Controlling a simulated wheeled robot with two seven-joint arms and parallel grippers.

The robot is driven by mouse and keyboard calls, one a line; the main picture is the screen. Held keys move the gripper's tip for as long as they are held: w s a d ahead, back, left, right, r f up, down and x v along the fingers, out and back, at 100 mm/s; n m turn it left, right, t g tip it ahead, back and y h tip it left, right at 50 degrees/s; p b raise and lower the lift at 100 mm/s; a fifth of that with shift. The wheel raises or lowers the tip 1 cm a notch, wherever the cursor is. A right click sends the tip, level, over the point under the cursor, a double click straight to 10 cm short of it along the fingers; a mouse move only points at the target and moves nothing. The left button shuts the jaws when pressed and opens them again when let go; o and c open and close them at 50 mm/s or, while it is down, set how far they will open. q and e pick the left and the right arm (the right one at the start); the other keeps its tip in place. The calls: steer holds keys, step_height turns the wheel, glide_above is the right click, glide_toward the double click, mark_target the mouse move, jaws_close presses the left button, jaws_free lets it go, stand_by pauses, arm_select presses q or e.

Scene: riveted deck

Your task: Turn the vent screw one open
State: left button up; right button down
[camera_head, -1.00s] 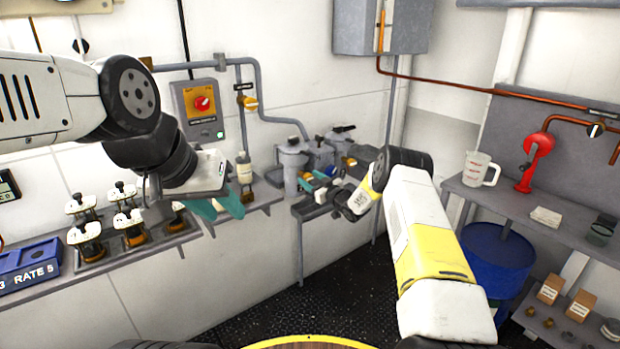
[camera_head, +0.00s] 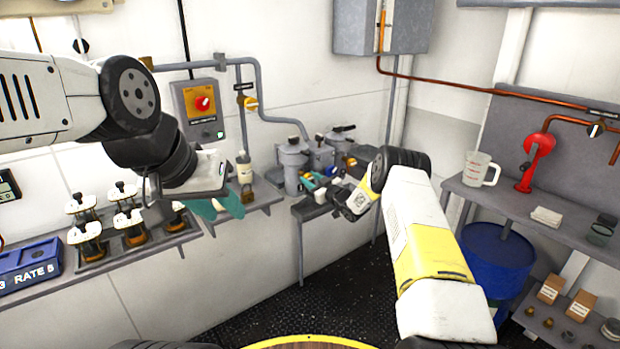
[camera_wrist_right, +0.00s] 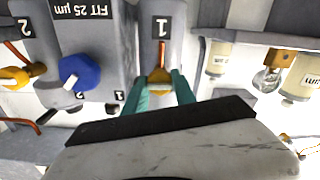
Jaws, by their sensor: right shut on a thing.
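In the right wrist view, vent screw one is an orange-yellow wing-like piece (camera_wrist_right: 160,77) on a grey housing, by a label "1" (camera_wrist_right: 162,27). The two teal fingers of my right gripper (camera_wrist_right: 159,90) are shut on it, one on each side. In the head view, my right gripper (camera_head: 316,183) is at the grey filter housings (camera_head: 293,163); the screw is too small to make out there. My left gripper (camera_head: 222,206) hangs in front of the wall shelf, its teal fingers apart and empty.
In the right wrist view, a blue knob (camera_wrist_right: 80,72) sits beside the held screw, on a block labelled "FIT 25 µm" (camera_wrist_right: 88,22). Another orange piece (camera_wrist_right: 18,77) is at the left, by a label "2". A bottle (camera_head: 244,168) stands on the shelf left of the housings.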

steer(key=n, duration=0.8)
steer(key=shift+n, duration=0.3)
steer(key=n, duration=0.4)
steer(key=shift+n, duration=2.3)
steer(key=shift+f, duration=0.1)
steer(key=c, duration=1)
jaws_free()
steer(key=shift+s, duration=0.15)
